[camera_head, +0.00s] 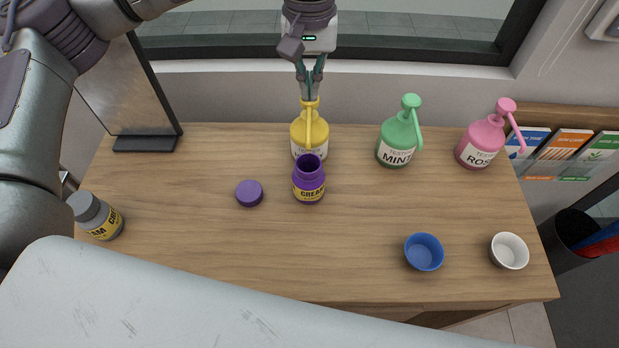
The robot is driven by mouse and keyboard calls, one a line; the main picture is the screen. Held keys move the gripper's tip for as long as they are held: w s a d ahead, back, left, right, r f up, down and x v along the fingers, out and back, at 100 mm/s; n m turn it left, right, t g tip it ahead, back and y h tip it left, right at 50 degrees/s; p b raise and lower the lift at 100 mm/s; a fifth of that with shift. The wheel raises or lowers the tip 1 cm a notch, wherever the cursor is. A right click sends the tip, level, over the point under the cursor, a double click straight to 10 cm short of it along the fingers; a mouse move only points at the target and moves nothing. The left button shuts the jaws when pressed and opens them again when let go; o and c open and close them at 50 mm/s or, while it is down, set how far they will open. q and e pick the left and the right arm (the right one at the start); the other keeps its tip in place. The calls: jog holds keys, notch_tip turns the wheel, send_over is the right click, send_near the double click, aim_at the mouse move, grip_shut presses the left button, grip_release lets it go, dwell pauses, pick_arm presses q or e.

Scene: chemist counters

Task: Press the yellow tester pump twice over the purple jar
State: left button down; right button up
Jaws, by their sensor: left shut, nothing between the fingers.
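The yellow tester pump bottle (298,133) stands upright at the back middle of the wooden counter. Its nozzle points toward the front, over the purple jar (308,189). My right gripper is not in view.
A green mint tester (396,140) and a pink rose tester (480,141) stand to the right. A blue bowl (424,252) and a white bowl (509,251) sit front right. A grey cream jar (97,216) is at left, near a mirror (139,90). The front middle is clear.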

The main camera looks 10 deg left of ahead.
pick_arm(q)
jog(key=shift+f+b, duration=0.55)
jog(key=shift+f, duration=0.2)
jog(key=shift+r, duration=0.15)
jog(key=shift+r+p, duration=0.95)
jog(key=shift+r, duration=0.7)
jog(key=shift+f, duration=0.15)
